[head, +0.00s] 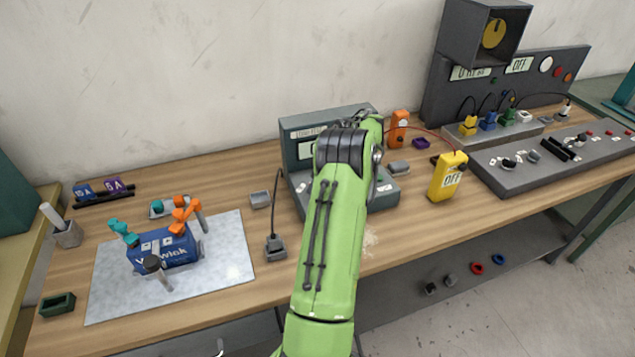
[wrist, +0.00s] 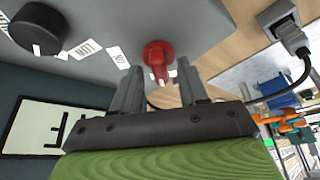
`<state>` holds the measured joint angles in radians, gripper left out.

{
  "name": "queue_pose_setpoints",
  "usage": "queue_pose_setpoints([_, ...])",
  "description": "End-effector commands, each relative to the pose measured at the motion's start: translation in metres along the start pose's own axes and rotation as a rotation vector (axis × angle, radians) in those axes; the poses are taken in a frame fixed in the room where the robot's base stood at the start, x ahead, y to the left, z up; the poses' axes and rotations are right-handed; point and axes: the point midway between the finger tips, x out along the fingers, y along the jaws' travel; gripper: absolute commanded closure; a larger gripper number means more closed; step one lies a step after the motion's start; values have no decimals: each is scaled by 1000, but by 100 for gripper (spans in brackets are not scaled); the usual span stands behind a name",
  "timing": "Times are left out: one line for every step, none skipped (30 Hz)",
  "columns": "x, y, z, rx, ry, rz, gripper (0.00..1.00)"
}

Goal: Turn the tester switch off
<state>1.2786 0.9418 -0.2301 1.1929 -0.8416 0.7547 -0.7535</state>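The tester, a grey-green bench box (head: 298,150), stands against the wall in the head view, with much of its front hidden by my green arm. In the wrist view its light grey panel (wrist: 190,22) carries a red switch knob (wrist: 158,58) with a pointed handle. My gripper (wrist: 160,80) is open, its two grey fingers apart on either side of the red handle; I cannot tell whether they touch it. A black knob (wrist: 38,30) and small white labels sit beside it. A pale display (wrist: 35,128) with dark characters is partly hidden by the gripper.
A grey plug (wrist: 285,28) with a black cable lies near the panel. A yellow meter (head: 447,178) and orange device (head: 399,127) stand to the tester's right. A blue part (head: 165,250) sits on a pale mat (head: 232,250) at left. Bare wood lies in front of the tester.

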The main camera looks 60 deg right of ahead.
Motion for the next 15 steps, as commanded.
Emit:
queue_pose_setpoints([0,0,0,1,0,0,57])
queue_pose_setpoints([0,0,0,1,0,0,57])
queue_pose_setpoints([0,0,0,1,0,-1,57])
queue_pose_setpoints([0,0,0,1,0,-1,57])
queue_pose_setpoints([0,0,0,2,0,-1,57])
queue_pose_setpoints([0,0,0,2,-1,-1,57])
queue_pose_setpoints([-1,0,0,2,0,0,57])
queue_pose_setpoints([-3,0,0,2,0,0,57])
queue_pose_setpoints([-7,0,0,2,0,1,57])
queue_pose_setpoints([-12,1,0,3,1,2,57])
queue_pose_setpoints([-18,1,0,3,1,3,57])
queue_pose_setpoints([-27,1,0,3,0,4,57])
queue_pose_setpoints([-36,1,0,3,1,5,57])
queue_pose_setpoints([-45,1,0,3,1,5,57])
queue_pose_setpoints([-56,1,0,2,2,5,57])
